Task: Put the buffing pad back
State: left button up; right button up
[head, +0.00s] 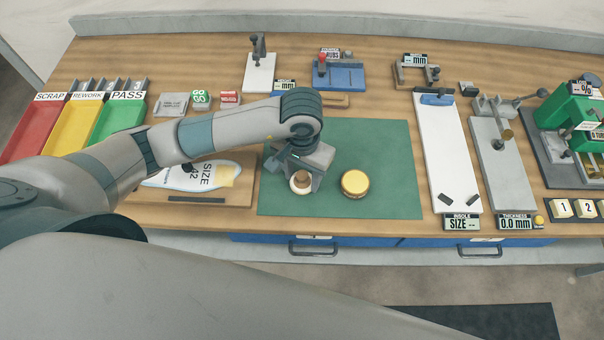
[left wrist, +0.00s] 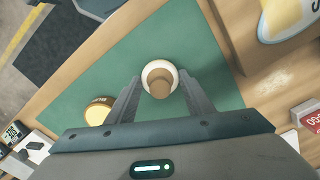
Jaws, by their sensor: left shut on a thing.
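The buffing pad (head: 300,187) is a small round white pad with a brown knob, over the green mat (head: 390,145). It also shows in the left wrist view (left wrist: 159,79), between the two finger tips. My left gripper (head: 303,178) is shut on its knob from above. I cannot tell whether the pad touches the mat or hangs just above it. A round yellow-lidded tin (head: 354,183) stands on the mat to the right of the pad, apart from it; it also shows in the left wrist view (left wrist: 98,111). My right gripper is not in view.
A board with an insole (head: 205,177) lies left of the mat, under my left arm. Red, yellow and green trays (head: 117,120) stand at far left. A white size gauge (head: 450,150) and a grey thickness gauge (head: 497,160) stand on the right. The mat's right part is clear.

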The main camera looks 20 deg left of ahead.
aim_at(302, 174)
pick_arm(q)
jog(key=o, duration=0.9)
jog(key=shift+o, duration=0.2)
jog(key=shift+r+p, duration=0.2)
jog(key=shift+p, duration=0.15)
notch_tip(302, 174, up, 10)
jog(key=b, duration=0.4)
jog(key=shift+r, duration=0.9)
